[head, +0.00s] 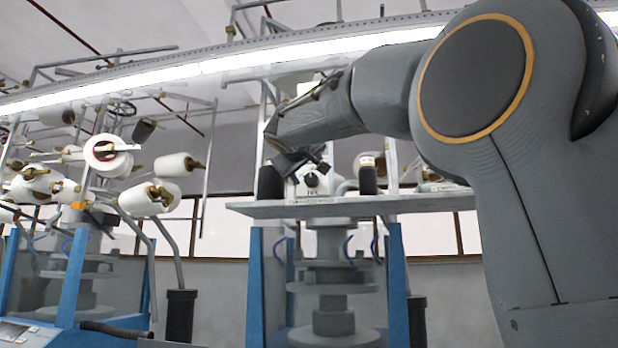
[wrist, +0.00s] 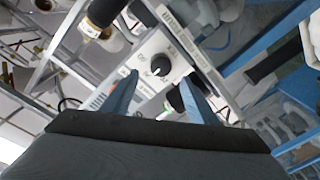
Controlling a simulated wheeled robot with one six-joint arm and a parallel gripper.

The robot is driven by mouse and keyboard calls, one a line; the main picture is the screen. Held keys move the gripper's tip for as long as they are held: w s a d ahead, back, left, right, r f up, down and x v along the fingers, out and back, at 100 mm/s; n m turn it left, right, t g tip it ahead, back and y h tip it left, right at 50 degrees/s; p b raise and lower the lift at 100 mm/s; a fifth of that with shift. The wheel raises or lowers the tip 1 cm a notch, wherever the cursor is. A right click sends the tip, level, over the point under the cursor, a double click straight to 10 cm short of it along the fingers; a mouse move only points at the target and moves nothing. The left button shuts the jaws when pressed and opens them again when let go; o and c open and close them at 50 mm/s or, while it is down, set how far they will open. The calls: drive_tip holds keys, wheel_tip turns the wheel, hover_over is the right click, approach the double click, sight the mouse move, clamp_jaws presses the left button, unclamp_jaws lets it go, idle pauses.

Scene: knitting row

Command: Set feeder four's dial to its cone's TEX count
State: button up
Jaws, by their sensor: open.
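A white feeder box with a round black dial (head: 312,180) stands on a grey shelf in the head view. In the wrist view the black knob (wrist: 161,65) has a white pointer mark, with small marks on the white face around it, too small to read. My gripper (head: 308,158) is open and empty just above and in front of the box. In the wrist view its two fingers (wrist: 158,92) spread to either side below the knob, apart from it. I cannot read any TEX count.
The grey shelf (head: 420,204) rests on blue posts (head: 257,285). White yarn cones (head: 108,155) on a rack fill the left side. A dark cone with a brass tip (wrist: 105,12) shows at the wrist view's top.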

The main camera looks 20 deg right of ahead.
sight(310, 178)
drive_tip(key=p+x, duration=0.2)
drive_tip(key=x, duration=0.4)
drive_tip(key=shift+w+d, duration=0.1)
drive_tip(key=shift+w, duration=0.15)
drive_tip(key=c, duration=1.1)
drive_tip(key=shift+o, duration=0.2)
drive_tip(key=shift+f, duration=0.1)
